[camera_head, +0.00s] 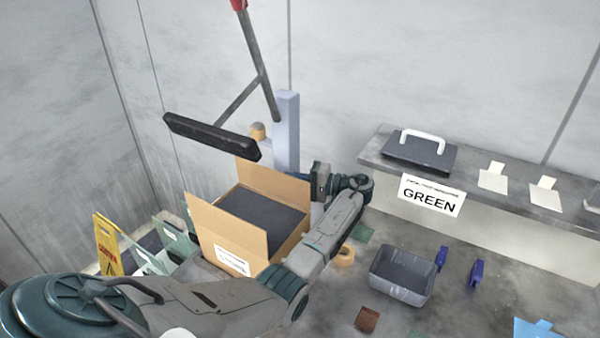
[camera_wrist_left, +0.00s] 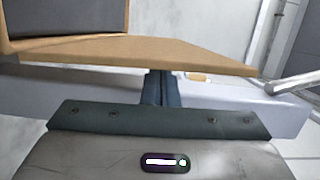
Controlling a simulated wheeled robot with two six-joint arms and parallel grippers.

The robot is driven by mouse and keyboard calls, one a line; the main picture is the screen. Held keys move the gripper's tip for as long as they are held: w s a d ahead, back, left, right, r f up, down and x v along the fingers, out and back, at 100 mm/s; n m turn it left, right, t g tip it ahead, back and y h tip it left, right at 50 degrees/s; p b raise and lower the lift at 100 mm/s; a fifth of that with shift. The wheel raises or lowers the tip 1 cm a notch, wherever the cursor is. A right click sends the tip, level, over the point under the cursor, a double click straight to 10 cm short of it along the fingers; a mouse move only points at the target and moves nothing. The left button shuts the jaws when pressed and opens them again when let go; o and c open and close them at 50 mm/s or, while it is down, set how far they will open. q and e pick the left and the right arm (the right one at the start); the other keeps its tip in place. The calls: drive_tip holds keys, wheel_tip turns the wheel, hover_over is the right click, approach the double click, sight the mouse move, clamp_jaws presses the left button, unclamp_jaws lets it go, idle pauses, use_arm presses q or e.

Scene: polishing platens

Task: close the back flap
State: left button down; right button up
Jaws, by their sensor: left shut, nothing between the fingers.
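An open cardboard box (camera_head: 287,240) stands on the grey surface with a dark grey slab (camera_head: 262,212) inside. Its back flap (camera_head: 270,183) stands up at the far side; another flap (camera_head: 225,228) stands up at the near left. My left gripper (camera_head: 314,184) is beside the right end of the back flap, behind the box's far right corner; its fingertips are hard to make out there. In the left wrist view the shut, empty fingers (camera_wrist_left: 161,88) reach to the edge of a tan cardboard flap (camera_wrist_left: 150,50). I cannot tell whether they touch it. My right gripper is out of view.
A black-headed squeegee (camera_head: 210,135) with a long handle leans over the box from behind, near a pale post (camera_head: 287,130). A yellow sign (camera_head: 107,247) stands at the left. A grey bin (camera_head: 402,277) and a tape roll (camera_head: 345,256) lie to the right, before a shelf (camera_head: 475,190).

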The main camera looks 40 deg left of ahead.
sight(276, 175)
use_arm(q)
drive_tip(key=p+x, duration=0.2)
drive_tip(key=x, duration=0.2)
drive_tip(key=shift+s+a, duration=0.15)
drive_tip(key=shift+a, duration=0.2)
drive_tip(key=shift+f, duration=0.1)
drive_tip(key=shift+a, duration=0.15)
